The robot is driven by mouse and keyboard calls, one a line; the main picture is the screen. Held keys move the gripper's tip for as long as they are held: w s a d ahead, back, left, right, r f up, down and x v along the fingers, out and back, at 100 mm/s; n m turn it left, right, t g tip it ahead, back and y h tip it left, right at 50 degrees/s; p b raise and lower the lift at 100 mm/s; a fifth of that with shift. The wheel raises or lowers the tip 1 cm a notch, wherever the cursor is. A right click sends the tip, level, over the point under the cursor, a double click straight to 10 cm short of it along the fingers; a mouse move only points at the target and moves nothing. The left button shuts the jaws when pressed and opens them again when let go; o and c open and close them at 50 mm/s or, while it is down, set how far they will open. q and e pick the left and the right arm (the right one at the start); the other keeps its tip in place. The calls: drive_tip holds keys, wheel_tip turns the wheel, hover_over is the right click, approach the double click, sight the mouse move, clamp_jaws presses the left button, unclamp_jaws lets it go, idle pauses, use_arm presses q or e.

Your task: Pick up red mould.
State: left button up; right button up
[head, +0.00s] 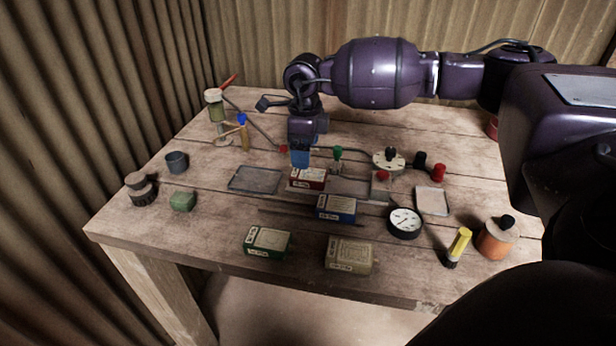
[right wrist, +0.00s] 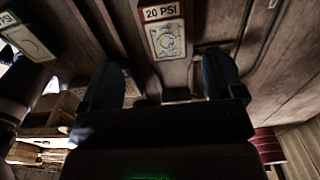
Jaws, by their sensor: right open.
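The red mould (head: 309,183) is a small block with a pale label, lying near the middle of the table in the head view. My right gripper (head: 300,163) points down with blue fingers just behind and above it. In the right wrist view the two fingers (right wrist: 162,85) stand apart with nothing between them. My left gripper is not in view.
A blue mould (head: 337,213) lies just in front, with green (head: 267,246) and beige (head: 349,260) moulds near the front edge. A dark tray (head: 255,179) is left, a round gauge (head: 404,223) right. A green knob (head: 338,154) stands close to the gripper.

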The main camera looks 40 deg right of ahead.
sight(309, 173)
wheel_tip(309, 173, down, 3)
drive_tip(key=shift+f, duration=0.1)
drive_tip(key=shift+d+f+b, duration=0.25)
drive_tip(key=shift+f+b, duration=0.05)
drive_tip(key=shift+f, duration=0.95)
drive_tip(key=shift+d+f+b, duration=0.25)
drive_tip(key=shift+f+b, duration=0.05)
drive_tip(key=shift+f, duration=0.95)
drive_tip(key=c, duration=1)
drive_tip(key=shift+r, duration=0.1)
drive_tip(key=shift+c, duration=0.9)
drive_tip(key=shift+r, duration=0.1)
